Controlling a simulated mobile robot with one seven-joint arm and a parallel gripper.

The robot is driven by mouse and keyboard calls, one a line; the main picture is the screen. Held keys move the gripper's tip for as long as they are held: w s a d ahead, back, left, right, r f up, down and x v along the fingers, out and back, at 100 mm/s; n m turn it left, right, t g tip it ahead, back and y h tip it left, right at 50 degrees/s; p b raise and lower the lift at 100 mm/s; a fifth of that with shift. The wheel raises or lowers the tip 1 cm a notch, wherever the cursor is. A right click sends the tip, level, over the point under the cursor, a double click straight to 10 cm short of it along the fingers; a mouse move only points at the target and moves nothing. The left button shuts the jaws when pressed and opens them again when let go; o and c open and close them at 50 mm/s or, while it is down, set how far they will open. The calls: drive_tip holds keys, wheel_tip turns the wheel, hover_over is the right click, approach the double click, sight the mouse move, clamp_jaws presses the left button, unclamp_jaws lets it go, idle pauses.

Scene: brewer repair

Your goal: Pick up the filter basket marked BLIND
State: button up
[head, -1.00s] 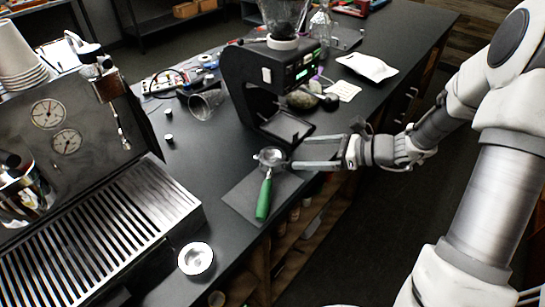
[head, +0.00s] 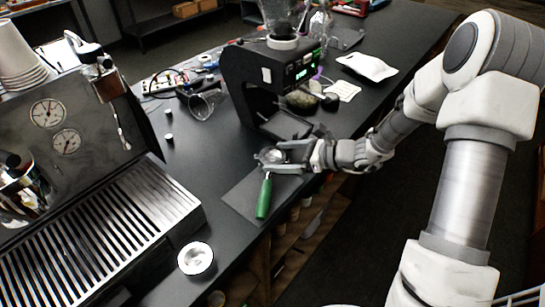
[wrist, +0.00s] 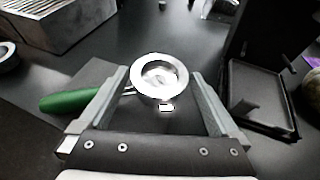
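A silver round basket (wrist: 160,76) with a small pale label at its near side lies between my fingertips in the wrist view; the label is too small to read. It appears at the head of the green-handled portafilter (head: 264,197), on a dark mat; whether it sits inside that head is unclear. In the head view the silver head (head: 271,156) is partly hidden by my fingers. My gripper (wrist: 160,78) is open, one finger on each side of the basket, with small gaps. A second silver basket (head: 195,258) stands at the counter's front; no marking is readable.
A black grinder (head: 262,85) with a tray stands just behind my gripper. The espresso machine (head: 80,170) fills the left. A glass (head: 205,103) lies farther back. The mat (head: 240,196) reaches near the counter's right edge. Bare counter lies left of the mat.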

drive_tip(key=c, duration=0.9)
drive_tip(key=shift+r, duration=0.1)
drive_tip(key=shift+c, duration=0.2)
